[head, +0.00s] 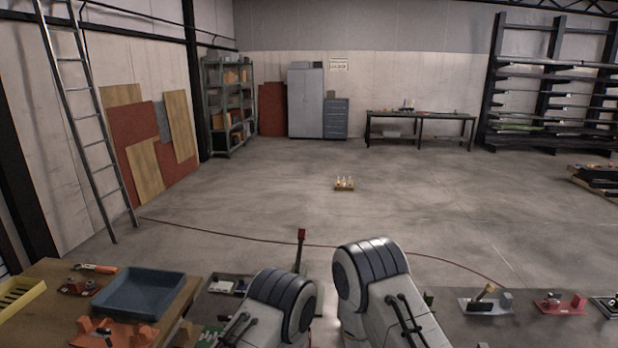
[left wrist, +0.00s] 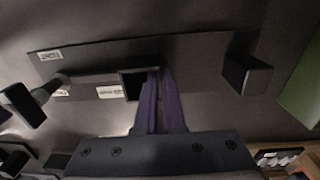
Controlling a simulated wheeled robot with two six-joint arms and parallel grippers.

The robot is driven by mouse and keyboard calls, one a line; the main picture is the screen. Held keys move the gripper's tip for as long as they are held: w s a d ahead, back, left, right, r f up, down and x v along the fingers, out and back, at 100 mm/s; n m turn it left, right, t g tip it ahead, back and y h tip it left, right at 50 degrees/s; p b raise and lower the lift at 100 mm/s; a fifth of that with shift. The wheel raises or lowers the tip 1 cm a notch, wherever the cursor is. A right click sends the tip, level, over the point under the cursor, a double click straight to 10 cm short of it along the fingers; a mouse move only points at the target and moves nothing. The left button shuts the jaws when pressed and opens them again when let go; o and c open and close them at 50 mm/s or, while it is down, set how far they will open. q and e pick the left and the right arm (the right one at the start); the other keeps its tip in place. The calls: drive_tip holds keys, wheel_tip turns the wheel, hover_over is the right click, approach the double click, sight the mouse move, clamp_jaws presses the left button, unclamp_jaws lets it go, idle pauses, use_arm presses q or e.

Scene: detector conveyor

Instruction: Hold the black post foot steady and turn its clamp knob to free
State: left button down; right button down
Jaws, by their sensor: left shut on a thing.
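In the left wrist view, my left gripper (left wrist: 158,78) has its two purple fingers nearly together at a black part with a squarish dark opening. I take this part as the black post foot (left wrist: 128,84); the fingers cover its right side. A dark bar with a white label runs left from it. At its left end is a black knob-like piece (left wrist: 22,104), perhaps the clamp knob; how it is joined is unclear. In the head view, my arms hide the left gripper and the post foot. My right gripper does not show in either view.
A dark plate (left wrist: 205,58) lies behind the foot, with a black block (left wrist: 246,76) at right. In the head view, a wooden table (head: 150,335) with a blue tray (head: 139,293) is at left. Several small fixtures stand at right. The floor (head: 250,200) ahead is mostly clear.

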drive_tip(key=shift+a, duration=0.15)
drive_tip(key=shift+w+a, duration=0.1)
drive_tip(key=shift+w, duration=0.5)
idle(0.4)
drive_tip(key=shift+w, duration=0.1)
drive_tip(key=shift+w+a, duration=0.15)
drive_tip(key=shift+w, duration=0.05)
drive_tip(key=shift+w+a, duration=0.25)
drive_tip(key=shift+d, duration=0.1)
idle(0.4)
